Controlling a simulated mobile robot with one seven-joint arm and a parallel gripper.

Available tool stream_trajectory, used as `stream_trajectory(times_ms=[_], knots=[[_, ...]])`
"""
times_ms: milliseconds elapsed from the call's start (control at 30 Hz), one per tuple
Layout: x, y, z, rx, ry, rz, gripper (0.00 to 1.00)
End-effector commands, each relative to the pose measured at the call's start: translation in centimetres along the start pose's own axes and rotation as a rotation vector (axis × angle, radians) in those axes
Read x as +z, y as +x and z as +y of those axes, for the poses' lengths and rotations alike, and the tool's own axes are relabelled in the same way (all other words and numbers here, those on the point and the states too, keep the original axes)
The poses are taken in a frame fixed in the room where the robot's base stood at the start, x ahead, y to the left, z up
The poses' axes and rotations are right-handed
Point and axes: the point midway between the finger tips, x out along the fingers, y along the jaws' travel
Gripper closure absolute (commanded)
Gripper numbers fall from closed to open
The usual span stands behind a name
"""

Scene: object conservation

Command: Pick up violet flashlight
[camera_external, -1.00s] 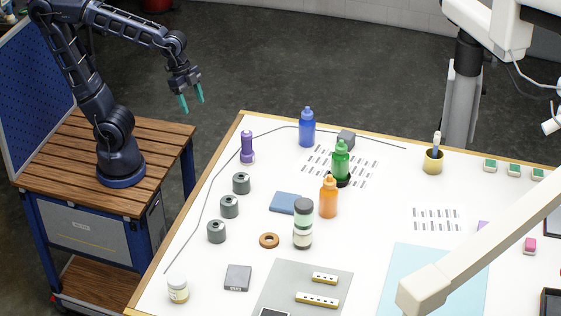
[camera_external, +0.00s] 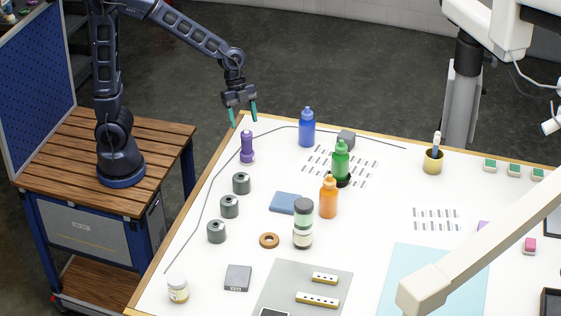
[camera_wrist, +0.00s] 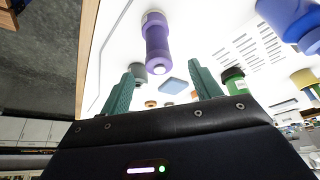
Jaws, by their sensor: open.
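The violet flashlight (camera_external: 247,147) stands upright near the far left corner of the white table (camera_external: 215,278). My gripper (camera_external: 243,119) is open and empty, its two teal fingers pointing down, above and slightly behind the top of the flashlight in the external view. In the wrist view the flashlight (camera_wrist: 157,42) shows beyond and between the spread fingers (camera_wrist: 163,83), apart from them. Nothing hides the flashlight in either view.
A blue bottle (camera_external: 307,128) stands right of the flashlight, with green (camera_external: 340,162) and orange (camera_external: 328,198) bottles farther right. Several grey spools (camera_external: 241,183) stand in front of it. A thin dark cable (camera_external: 204,203) runs along the table's left side.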

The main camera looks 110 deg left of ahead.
Motion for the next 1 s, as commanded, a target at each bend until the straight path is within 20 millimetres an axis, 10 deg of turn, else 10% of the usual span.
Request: stream_trajectory(times_ms=[1000], knots=[[0.1, 9.8, 0.3, 0.001, -0.002, -0.001, 0.37]])
